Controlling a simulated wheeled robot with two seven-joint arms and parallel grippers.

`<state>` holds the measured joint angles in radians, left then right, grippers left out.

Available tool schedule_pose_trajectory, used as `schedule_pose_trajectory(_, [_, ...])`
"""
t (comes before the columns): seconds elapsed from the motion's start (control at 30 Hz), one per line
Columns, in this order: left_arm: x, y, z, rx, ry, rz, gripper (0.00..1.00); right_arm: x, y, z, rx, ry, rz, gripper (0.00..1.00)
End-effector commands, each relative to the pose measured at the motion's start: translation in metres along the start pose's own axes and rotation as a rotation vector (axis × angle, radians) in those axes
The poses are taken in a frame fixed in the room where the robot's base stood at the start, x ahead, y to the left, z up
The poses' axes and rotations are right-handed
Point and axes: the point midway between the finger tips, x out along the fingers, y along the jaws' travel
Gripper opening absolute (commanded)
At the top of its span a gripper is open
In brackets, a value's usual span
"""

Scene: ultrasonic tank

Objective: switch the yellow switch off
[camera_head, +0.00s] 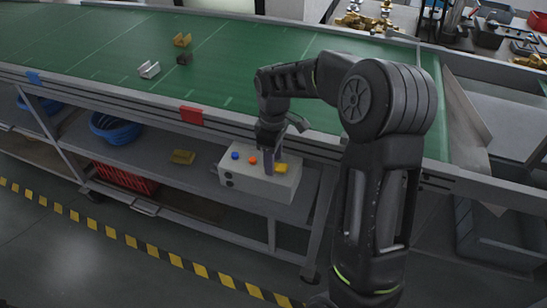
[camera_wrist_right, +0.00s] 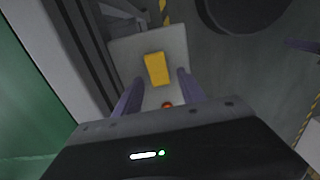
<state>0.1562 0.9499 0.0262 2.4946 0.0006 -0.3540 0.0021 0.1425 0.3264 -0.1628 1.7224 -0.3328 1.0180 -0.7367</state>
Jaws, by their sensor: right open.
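The yellow switch (camera_head: 281,168) is on top of a white control box (camera_head: 240,181) on the shelf below the green conveyor. In the right wrist view the yellow switch (camera_wrist_right: 156,69) shows as a yellow block ahead of and between the fingers. My right gripper (camera_head: 269,168) is over the box, beside the yellow switch, and hides part of the box top. In the right wrist view its two fingers (camera_wrist_right: 157,88) stand apart with nothing between them. I cannot tell whether a finger touches the box. My left gripper is not in view.
An orange button (camera_head: 252,160) and a blue button (camera_head: 235,155) sit left of the yellow switch. The green conveyor (camera_head: 100,45) runs above the shelf, its edge close to my arm.

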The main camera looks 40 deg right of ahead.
Motion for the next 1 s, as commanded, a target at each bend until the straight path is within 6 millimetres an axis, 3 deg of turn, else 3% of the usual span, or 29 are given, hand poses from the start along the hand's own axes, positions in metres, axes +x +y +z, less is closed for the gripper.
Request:
schedule_pose_trajectory(0.27, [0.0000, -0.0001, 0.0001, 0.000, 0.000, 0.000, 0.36, 0.0019, 0.0002, 0.0001, 0.001, 0.000, 0.000, 0.47])
schedule_pose_trajectory(0.83, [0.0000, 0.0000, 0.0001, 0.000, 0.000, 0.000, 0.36, 0.0016, 0.0002, 0.0001, 0.001, 0.000, 0.000, 0.01])
schedule_pose_trajectory(1.0, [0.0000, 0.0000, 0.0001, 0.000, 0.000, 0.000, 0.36, 0.0015, 0.0002, 0.0000, 0.001, 0.000, 0.000, 0.00])
